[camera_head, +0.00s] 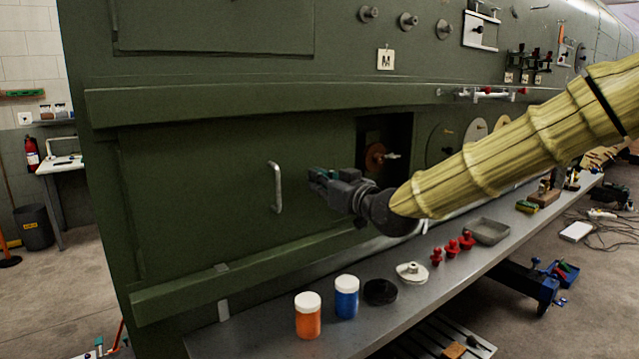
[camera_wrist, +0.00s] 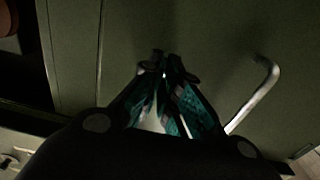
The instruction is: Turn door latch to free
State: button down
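A green door panel (camera_head: 200,190) in the fuselage side carries a curved metal handle (camera_head: 275,187). The handle also shows in the wrist view (camera_wrist: 256,95), to the right of the fingers. My gripper (camera_head: 318,177) is in front of the door, right of the handle and apart from it. In the wrist view its fingertips (camera_wrist: 166,64) are drawn close together near the door surface. I cannot make out a latch; it may be hidden behind the fingers. Whether anything small is between the tips is too dark to tell.
A dark opening with a copper-coloured round part (camera_head: 376,157) lies right of the door. A grey bench (camera_head: 255,335) runs below, holding an orange jar (camera_head: 307,320), a blue jar (camera_head: 346,300), a black disc (camera_head: 380,292) and red knobs (camera_head: 451,248). A ledge (camera_head: 250,270) sticks out under the door.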

jog(key=c, duration=1.7)
grip_release()
jog(key=shift+o, duration=0.2)
jog(key=v, duration=1.2)
jog(key=shift+f, duration=0.1)
